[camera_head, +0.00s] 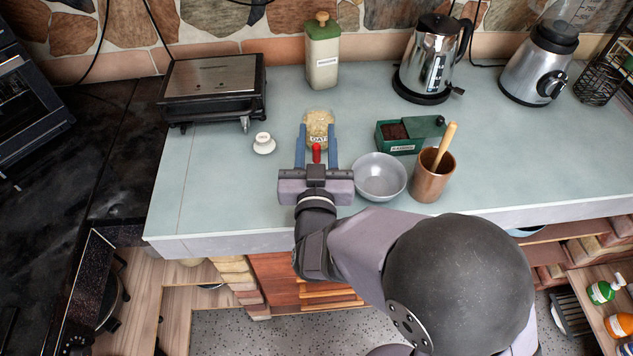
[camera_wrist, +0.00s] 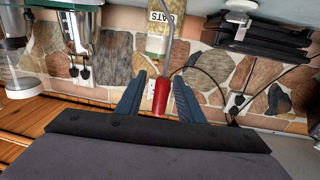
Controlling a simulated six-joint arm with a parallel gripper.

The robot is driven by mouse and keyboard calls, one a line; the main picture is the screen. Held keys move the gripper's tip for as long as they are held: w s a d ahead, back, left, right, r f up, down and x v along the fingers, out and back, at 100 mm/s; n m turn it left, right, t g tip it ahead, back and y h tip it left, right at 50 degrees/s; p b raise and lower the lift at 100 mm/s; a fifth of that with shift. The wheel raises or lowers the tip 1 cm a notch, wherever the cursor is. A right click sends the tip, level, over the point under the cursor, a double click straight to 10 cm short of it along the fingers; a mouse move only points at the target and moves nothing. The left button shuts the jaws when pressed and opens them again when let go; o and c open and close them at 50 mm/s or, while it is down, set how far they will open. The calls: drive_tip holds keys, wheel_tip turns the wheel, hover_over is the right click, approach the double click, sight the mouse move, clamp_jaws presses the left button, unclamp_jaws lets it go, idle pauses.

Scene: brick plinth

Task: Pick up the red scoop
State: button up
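The red scoop's handle (camera_head: 317,153) shows in the head view just in front of the jar of oats (camera_head: 320,125). In the wrist view, the red handle (camera_wrist: 161,96) has a thin grey metal shaft running to the labelled jar (camera_wrist: 158,40). The scoop's bowl cannot be made out. My gripper (camera_head: 316,146) is open, with one blue finger on each side of the red handle. The wrist view shows the handle between the fingertips of my gripper (camera_wrist: 161,84), with a gap on both sides.
A grey bowl (camera_head: 380,176), a brown cup with a wooden pestle (camera_head: 432,176) and a green box (camera_head: 398,138) stand to the right. A grill (camera_head: 212,88), canister (camera_head: 322,52), kettle (camera_head: 432,58) and blender (camera_head: 540,68) line the back.

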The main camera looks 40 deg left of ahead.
clamp_jaws()
drive_tip(key=shift+r, duration=0.1)
